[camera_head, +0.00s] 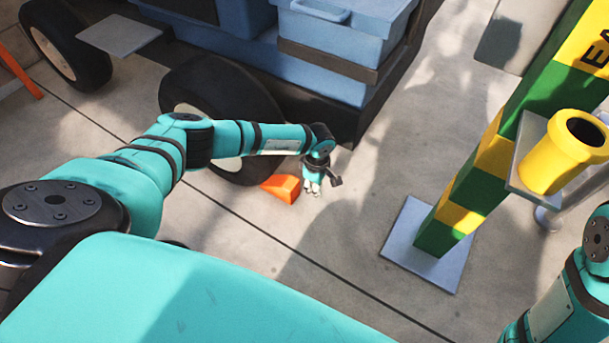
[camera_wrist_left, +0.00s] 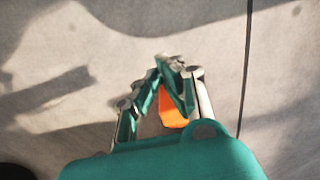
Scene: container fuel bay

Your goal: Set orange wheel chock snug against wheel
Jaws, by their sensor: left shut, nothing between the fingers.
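The orange wheel chock (camera_head: 283,188) lies on the floor at the front lower right of the black wheel (camera_head: 245,102) of the blue vehicle. My arm hides part of the wheel, and I cannot tell whether chock and wheel touch. My left gripper (camera_head: 312,190) points down just right of the chock, shut and empty. In the left wrist view the gripper (camera_wrist_left: 170,68) shows its fingers together, with part of the orange chock (camera_wrist_left: 172,110) visible behind them. My right gripper is out of view; only part of that arm shows at the right edge.
A green and yellow post (camera_head: 466,185) on a grey base plate (camera_head: 405,243) stands to the right, with a yellow cup-like holder (camera_head: 548,165) on it. The vehicle's blue body (camera_head: 335,60) overhangs behind the gripper. Floor between chock and post is clear.

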